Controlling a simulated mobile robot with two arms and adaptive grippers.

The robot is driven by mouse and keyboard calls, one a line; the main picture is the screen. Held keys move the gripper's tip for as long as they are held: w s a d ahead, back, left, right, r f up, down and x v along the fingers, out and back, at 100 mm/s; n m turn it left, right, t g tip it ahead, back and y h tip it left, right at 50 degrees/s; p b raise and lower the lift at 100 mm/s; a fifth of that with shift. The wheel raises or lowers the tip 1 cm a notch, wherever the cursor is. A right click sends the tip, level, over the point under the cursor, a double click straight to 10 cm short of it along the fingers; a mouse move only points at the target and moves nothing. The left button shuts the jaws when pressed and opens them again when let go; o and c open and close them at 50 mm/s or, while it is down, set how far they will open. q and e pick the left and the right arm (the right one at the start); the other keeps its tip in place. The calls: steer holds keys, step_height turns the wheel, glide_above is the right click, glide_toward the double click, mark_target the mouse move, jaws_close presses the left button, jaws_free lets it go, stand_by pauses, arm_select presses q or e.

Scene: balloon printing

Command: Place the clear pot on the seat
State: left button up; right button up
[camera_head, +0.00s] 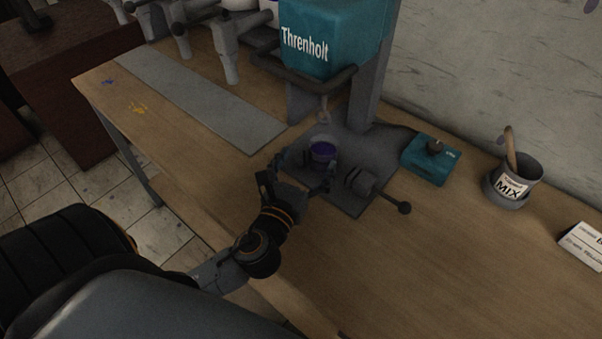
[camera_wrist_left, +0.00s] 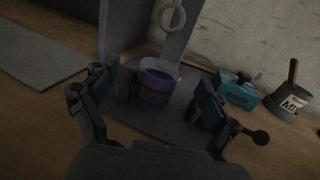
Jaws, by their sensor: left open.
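The clear pot (camera_head: 321,155) with purple contents stands upright on the grey base plate (camera_head: 350,200) of the teal Threnholt machine (camera_head: 325,40). It also shows in the left wrist view (camera_wrist_left: 156,84), below a hanging ring (camera_wrist_left: 171,17). My left gripper (camera_head: 298,176) is open on the near side of the pot. In the left wrist view its fingers (camera_wrist_left: 154,90) spread to either side of the pot, with gaps between. I cannot make out a separate seat under the pot.
A grey clamp with a ball-ended lever (camera_head: 404,208) sits right of the pot. A teal control box (camera_head: 430,160), a MIX can (camera_head: 515,188) and a white card (camera_head: 583,245) stand farther right. A flat grey strip (camera_head: 200,100) lies left. The front right of the table is clear.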

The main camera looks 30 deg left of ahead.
arm_select(q)
steer(key=s, duration=0.3)
steer(key=shift+s+d+b, duration=0.2)
steer(key=shift+d+b, duration=0.1)
